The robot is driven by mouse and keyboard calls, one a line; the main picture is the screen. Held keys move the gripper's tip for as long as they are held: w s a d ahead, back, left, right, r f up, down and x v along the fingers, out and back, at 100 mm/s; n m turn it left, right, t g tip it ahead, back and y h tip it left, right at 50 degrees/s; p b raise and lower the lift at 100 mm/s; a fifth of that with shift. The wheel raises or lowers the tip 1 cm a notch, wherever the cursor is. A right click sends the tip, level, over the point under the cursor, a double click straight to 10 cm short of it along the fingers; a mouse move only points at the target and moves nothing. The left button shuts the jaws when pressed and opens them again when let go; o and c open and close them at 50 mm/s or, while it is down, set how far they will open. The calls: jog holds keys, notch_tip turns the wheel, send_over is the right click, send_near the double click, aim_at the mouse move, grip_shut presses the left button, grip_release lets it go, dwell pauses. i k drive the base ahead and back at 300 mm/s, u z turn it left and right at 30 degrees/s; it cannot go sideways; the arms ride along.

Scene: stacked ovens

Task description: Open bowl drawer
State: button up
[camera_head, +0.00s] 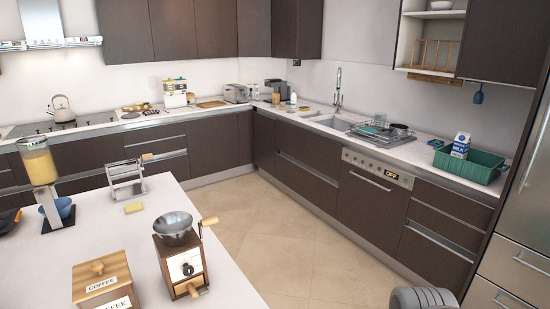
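Several dark brown drawer fronts with metal handle strips show, all shut. One stack (445,222) is right of the dishwasher, a wide pair (308,180) is under the sink, and more drawers (140,160) are under the back-left counter. No drawer's contents show, so I cannot tell which one is the bowl drawer. My gripper is not in view; only a grey rounded part of my arm shows at the bottom right edge.
A white island (150,240) at lower left holds a coffee grinder (182,265), a coffee box (103,285) and a juice dispenser (40,165). The dishwasher (370,195) reads OFF. A steel fridge (520,230) stands at right. Tiled floor (270,235) between is clear.

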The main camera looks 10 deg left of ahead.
aim_at(179, 166)
jog(key=u, duration=0.15)
jog(key=i, duration=3.05)
jog(key=u, duration=0.95)
jog(key=i, duration=2.3)
jog(key=u, duration=0.85)
jog(key=i, duration=0.8)
jog(key=u, duration=0.95)
jog(key=i, duration=0.9)
jog(key=u, duration=0.3)
jog(key=i, duration=1)
jog(key=z, duration=1)
jog(key=i, duration=0.95)
jog(key=z, duration=0.85)
